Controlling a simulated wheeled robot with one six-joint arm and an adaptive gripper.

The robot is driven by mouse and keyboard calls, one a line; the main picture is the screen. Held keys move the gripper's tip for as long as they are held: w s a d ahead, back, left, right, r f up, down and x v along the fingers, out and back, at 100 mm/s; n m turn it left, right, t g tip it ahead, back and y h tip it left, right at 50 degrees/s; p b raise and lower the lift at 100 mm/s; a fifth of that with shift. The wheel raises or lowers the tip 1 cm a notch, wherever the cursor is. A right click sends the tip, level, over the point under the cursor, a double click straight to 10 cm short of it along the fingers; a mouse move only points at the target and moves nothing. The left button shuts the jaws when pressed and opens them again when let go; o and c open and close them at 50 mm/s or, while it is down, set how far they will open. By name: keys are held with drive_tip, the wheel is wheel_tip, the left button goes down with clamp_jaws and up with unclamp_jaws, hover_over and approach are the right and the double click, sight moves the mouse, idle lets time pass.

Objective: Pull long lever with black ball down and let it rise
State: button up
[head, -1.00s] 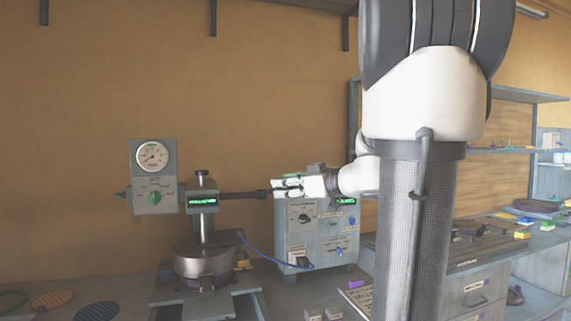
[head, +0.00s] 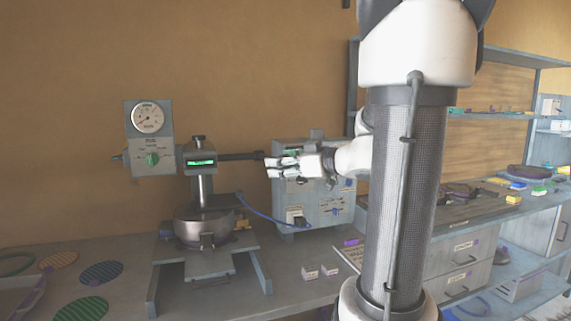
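The plate press (head: 202,195) stands on the bench left of centre, with a green-lit display on its head. Its long dark lever (head: 238,157) sticks out to the right, about level. The black ball at its end is not clearly visible; my gripper is in front of or beside that end. My gripper (head: 270,167) points left, just at and slightly below the lever's end. Its two pale fingers look apart, with nothing clearly between them. Whether they touch the lever cannot be told.
A gauge box (head: 148,137) stands left of the press head. A grey control box (head: 308,205) with a blue cable stands behind my gripper. Striped discs (head: 101,272) lie on the bench at left. Drawers (head: 462,268) and shelves are at right. My arm blocks the middle right.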

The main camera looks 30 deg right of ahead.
drive_tip(key=shift+d+r, duration=0.1)
drive_tip(key=shift+d, duration=0.05)
drive_tip(key=shift+s+d, duration=0.15)
drive_tip(key=shift+s, duration=0.1)
drive_tip(key=v, duration=1.1)
drive_tip(key=shift+s, duration=0.25)
drive_tip(key=shift+r, duration=0.1)
